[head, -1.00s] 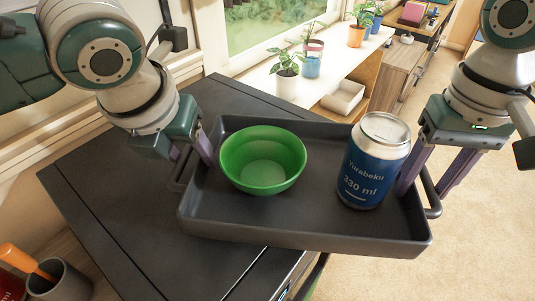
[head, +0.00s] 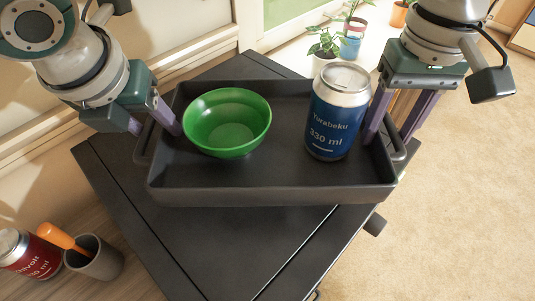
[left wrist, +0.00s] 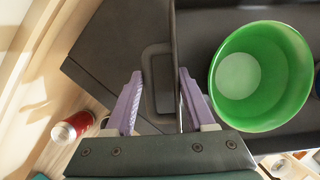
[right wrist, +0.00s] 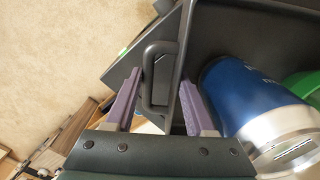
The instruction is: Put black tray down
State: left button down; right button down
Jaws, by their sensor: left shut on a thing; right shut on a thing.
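The black tray (head: 268,190) is level over the black table and carries a green bowl (head: 228,122) on its left and a blue-and-silver can (head: 337,112), upright, on its right. My left gripper (head: 156,127) is shut on the tray's left handle, which shows between its purple fingers in the left wrist view (left wrist: 157,80). My right gripper (head: 388,128) is shut on the right handle, which shows in the right wrist view (right wrist: 152,75). I cannot tell whether the tray's underside touches the table.
The black table (head: 200,240) has bare surface in front of the tray. At the lower left, a red can (head: 30,254) stands beside a grey cup (head: 95,258) with an orange-handled item. A window wall is behind; open carpet (head: 450,220) is at right.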

pick_arm(q)
jog(key=shift+a+f, duration=0.1)
jog(key=shift+a, duration=0.05)
pick_arm(e)
jog(key=shift+d+f, duration=0.1)
